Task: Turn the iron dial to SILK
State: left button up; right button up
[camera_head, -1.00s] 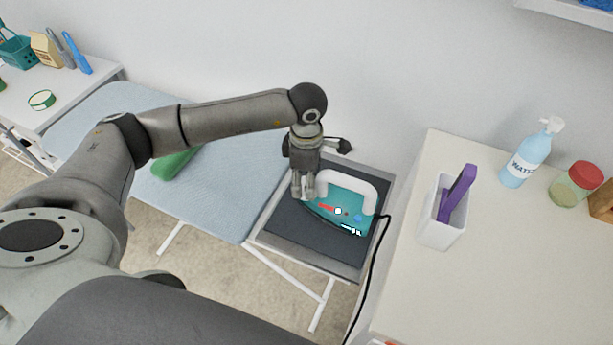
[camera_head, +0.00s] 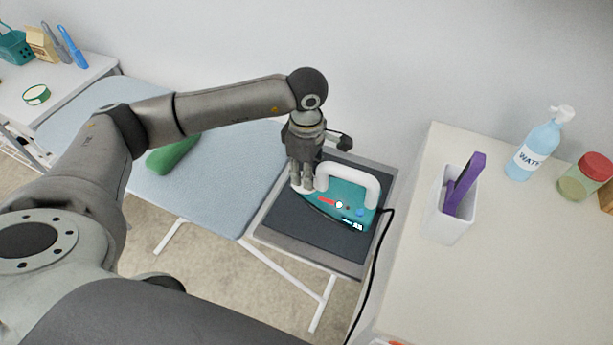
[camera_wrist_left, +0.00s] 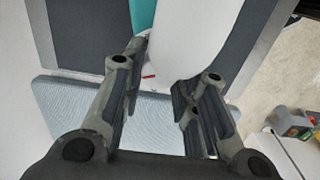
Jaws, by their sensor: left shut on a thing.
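The iron (camera_head: 345,194) is teal with a white handle (camera_head: 371,190). It lies on the dark grey rest pad at the end of the ironing board. A white round part, apparently the dial (camera_head: 303,189), sits at its left end. My left gripper (camera_head: 304,184) points down there, shut on the dial. In the left wrist view, the fingers (camera_wrist_left: 163,88) straddle a white part with a small red mark; a big white shape and the fingers hide most of it. I cannot read any dial label. My right gripper is out of view.
The blue ironing board (camera_head: 225,180) holds a green object (camera_head: 174,153). A black cord (camera_head: 374,265) runs down from the iron. At right, a white table (camera_head: 500,260) bears a white holder (camera_head: 450,222) with a purple item, a spray bottle (camera_head: 533,150) and a red-lidded jar (camera_head: 583,177).

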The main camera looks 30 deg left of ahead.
pick_arm(q)
jog(key=shift+m, duration=0.3)
jog(key=o, duration=1.1)
jog(key=shift+c, duration=0.2)
jog(key=shift+r, duration=0.1)
notch_tip(320, 180, up, 12)
jog(key=shift+s, duration=0.1)
